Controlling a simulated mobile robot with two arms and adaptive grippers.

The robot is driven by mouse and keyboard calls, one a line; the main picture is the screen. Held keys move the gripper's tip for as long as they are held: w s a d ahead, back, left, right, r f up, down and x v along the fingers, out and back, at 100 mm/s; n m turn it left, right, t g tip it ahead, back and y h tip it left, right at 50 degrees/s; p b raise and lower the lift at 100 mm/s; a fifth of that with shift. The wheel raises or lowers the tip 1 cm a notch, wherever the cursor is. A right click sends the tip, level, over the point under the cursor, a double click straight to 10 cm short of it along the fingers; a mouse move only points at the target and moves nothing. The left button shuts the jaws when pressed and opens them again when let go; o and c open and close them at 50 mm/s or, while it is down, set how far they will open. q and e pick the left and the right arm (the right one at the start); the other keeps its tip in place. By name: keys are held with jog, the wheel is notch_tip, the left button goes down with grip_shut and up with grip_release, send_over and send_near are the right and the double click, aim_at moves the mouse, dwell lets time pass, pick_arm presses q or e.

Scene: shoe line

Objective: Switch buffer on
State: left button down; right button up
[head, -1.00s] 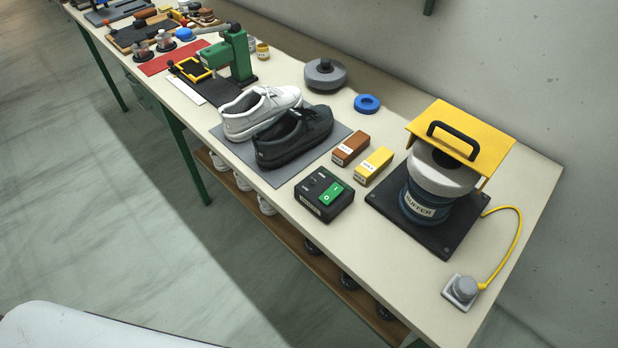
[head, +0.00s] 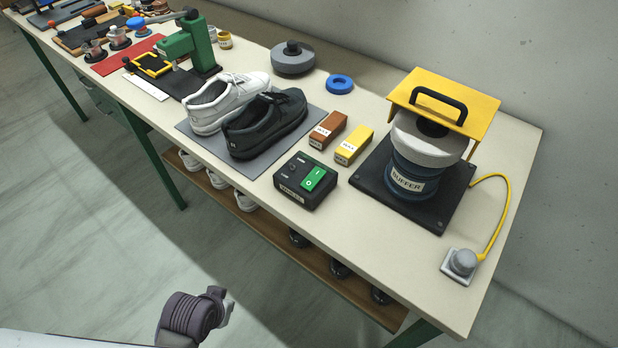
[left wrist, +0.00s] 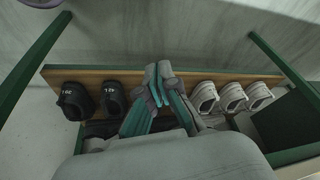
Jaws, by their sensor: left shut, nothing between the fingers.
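The buffer (head: 415,165) is a blue drum labelled BUFFER with a pale round pad on top, standing on a black base plate under a yellow guard (head: 470,105) with a black handle. A black switch box (head: 290,187) with a green rocker switch (head: 313,178) sits on the bench near its front edge, left of the buffer. My left gripper (left wrist: 160,72) is shut and empty in the left wrist view, in front of the lower shelf. Part of my arm shows at the bottom of the head view, well apart from the switch box. My right gripper is not in view.
A yellow cable (head: 508,205) runs from the buffer to a grey socket (head: 461,265). Brown (head: 328,130) and yellow (head: 353,146) small boxes lie behind the switch box. White (head: 228,100) and black (head: 265,125) shoes stand on a grey mat. The bench front right is bare.

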pick_arm(q)
jog(key=w+d+r+m+t+h, duration=0.1)
jog(key=w+d+r+t+h, duration=0.2)
jog(key=r, duration=0.5)
jog(key=w+d+r+m+t+h, duration=0.2)
jog(key=w+d+r, duration=0.3)
jog(key=r, duration=0.4)
jog(key=w+d+r+m+t+h+b, duration=0.1)
jog(key=w+d+r+t+h, duration=0.3)
jog(key=r, duration=0.5)
jog(key=shift+w+d+r+m+t+h, duration=0.15)
jog(key=shift+w+m+t+h, duration=0.25)
jog(key=shift+w, duration=0.5)
jog(key=p, duration=0.2)
send_over(309, 180)
jog(key=shift+f, duration=0.55)
notch_tip(309, 180, down, 3)
jog(key=shift+r, duration=0.15)
jog(key=shift+f, duration=0.6)
